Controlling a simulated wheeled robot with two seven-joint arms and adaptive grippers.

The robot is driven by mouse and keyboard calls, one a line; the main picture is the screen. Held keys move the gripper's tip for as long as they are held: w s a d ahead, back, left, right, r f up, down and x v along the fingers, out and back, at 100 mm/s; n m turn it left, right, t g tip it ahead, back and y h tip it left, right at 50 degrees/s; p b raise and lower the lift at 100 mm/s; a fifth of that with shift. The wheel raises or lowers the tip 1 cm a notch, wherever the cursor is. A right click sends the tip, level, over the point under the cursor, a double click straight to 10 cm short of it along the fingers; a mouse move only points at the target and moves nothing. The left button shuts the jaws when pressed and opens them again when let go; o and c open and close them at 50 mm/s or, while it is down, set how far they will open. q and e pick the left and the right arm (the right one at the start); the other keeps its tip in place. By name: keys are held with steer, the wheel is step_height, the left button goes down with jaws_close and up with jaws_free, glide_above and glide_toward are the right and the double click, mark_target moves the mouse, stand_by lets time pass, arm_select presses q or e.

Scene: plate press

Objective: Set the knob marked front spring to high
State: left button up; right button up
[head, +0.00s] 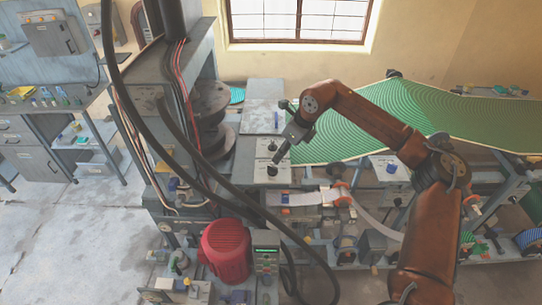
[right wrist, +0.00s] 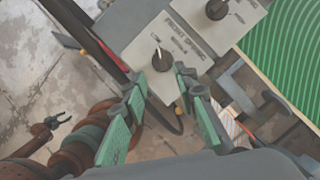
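The dark knob (right wrist: 163,60) marked front spring sits on a light grey plate (right wrist: 142,54), with the printed label along the plate's upper right edge. A pale pointer line on the knob points roughly up in the right wrist view. The scale words around it are too small to read. My right gripper (right wrist: 163,95) is open, its green-padded fingers apart on either side of and short of the knob. In the head view my right gripper (head: 281,157) hangs over the lower knob plate (head: 262,178).
A second dark knob (right wrist: 216,9) on a neighbouring plate lies close beyond the first. A green ribbed sheet (head: 350,115) lies to the right. Black hoses (head: 190,160) hang at the left of the plates, above a red motor (head: 226,250).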

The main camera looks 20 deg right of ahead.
mark_target(274, 167)
steer(key=shift+x, duration=3.75)
steer(key=shift+d+f, duration=0.1)
steer(key=shift+d, duration=0.05)
steer(key=shift+c, duration=0.5)
jaws_close()
